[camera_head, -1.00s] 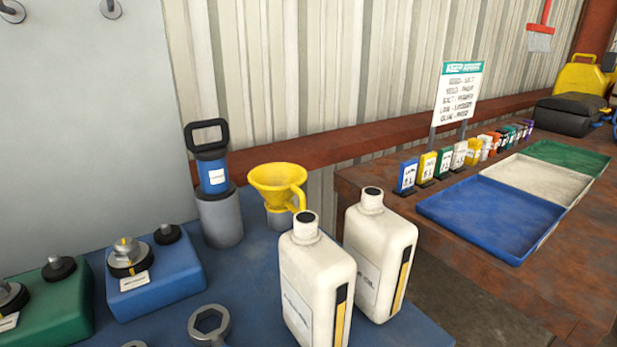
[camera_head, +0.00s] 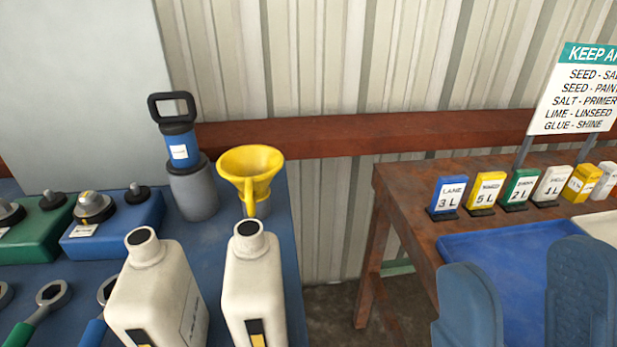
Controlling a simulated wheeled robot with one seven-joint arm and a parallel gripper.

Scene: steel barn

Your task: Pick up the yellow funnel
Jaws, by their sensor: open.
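The yellow funnel (camera_head: 247,163) stands upright, wide mouth up, at the back right of the blue bench top (camera_head: 285,225). A loop handle on its side faces me. Its lower end is partly hidden behind a white jug (camera_head: 253,285). My gripper (camera_head: 522,300) shows at the bottom right as two blue-grey fingers, apart and empty. It is well to the right of the funnel and nearer to me, in front of the blue tray (camera_head: 480,245).
A second white jug (camera_head: 155,290) stands left of the first. A blue-and-black handled tool (camera_head: 180,145) sits in a grey cylinder (camera_head: 193,190) left of the funnel. A gap separates the bench from the rusty table (camera_head: 405,205), which bears several labelled boxes and a sign (camera_head: 580,90).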

